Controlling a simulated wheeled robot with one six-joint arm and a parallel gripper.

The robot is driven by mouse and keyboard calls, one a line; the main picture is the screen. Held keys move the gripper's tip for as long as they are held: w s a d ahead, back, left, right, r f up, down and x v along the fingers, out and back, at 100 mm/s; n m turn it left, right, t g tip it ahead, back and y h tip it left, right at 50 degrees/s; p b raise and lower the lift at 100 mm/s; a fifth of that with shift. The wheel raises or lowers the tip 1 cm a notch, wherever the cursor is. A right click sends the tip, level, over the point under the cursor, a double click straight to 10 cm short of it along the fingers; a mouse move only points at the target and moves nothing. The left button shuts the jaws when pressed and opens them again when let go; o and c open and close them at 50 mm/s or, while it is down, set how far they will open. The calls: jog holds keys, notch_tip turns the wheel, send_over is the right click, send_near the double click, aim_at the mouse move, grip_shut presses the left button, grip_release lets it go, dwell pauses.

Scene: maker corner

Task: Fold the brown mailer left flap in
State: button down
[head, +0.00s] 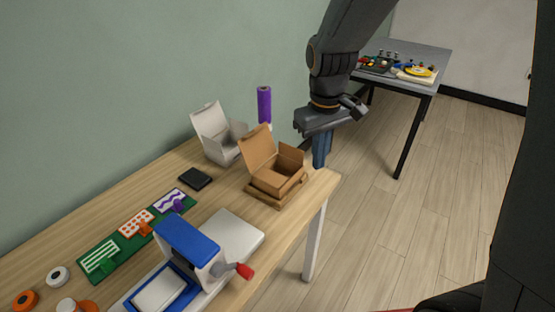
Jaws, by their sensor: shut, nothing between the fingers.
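The brown mailer (272,181) stands open on the wooden table near its right end. Its tall lid panel (257,147) stands up at the back left, and a smaller panel (291,157) stands up at the back right. Low brown cardboard edges stick out at its front base; I cannot tell for sure which piece is the left flap. My gripper (320,163) points down just right of the mailer, by the table's end. Its fingers are together with nothing between them, and it looks apart from the cardboard.
A white open box (218,136) and a purple roll (264,104) stand behind the mailer. A black square (195,178), a green board (135,235) with stamps and a blue press (188,244) with a red-knobbed handle are to the left. Open floor lies right of the table (285,232).

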aim_at(274, 173)
jog(key=w+a+r+n+p, duration=0.1)
jog(key=w+a+r+n, duration=0.3)
jog(key=w+a, duration=0.7)
jog(key=shift+n, duration=0.7)
jog(key=f+p, duration=0.2)
jog(key=f, duration=0.5)
jog(key=f+p, duration=0.2)
jog(key=f, duration=0.6)
jog(key=shift+s+d, duration=0.1)
jog(key=shift+s, duration=0.1)
